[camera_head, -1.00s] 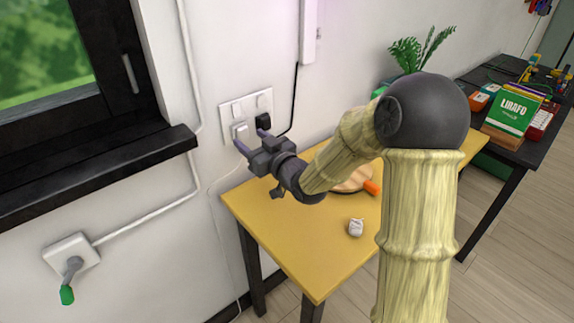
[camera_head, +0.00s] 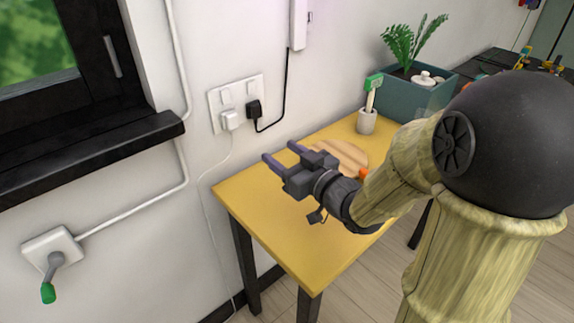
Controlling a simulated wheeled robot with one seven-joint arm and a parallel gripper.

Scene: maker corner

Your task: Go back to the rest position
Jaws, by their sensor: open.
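My gripper (camera_head: 281,153) is dark grey with two purple-grey fingers. It is open and empty, above the left part of the yellow table (camera_head: 262,226), with its fingers pointing left toward the wall. It is apart from the wall socket (camera_head: 222,97), which holds a white plug (camera_head: 230,120) and a black plug (camera_head: 254,109) with a black cable. My arm hides the right part of the table.
A round wooden board (camera_head: 347,156) with an orange part lies on the table behind my gripper. A small pot (camera_head: 367,122) with a green-topped tool and a teal planter (camera_head: 404,95) stand farther back. A black window sill (camera_head: 90,160) and a green-tipped lever (camera_head: 50,282) are at left.

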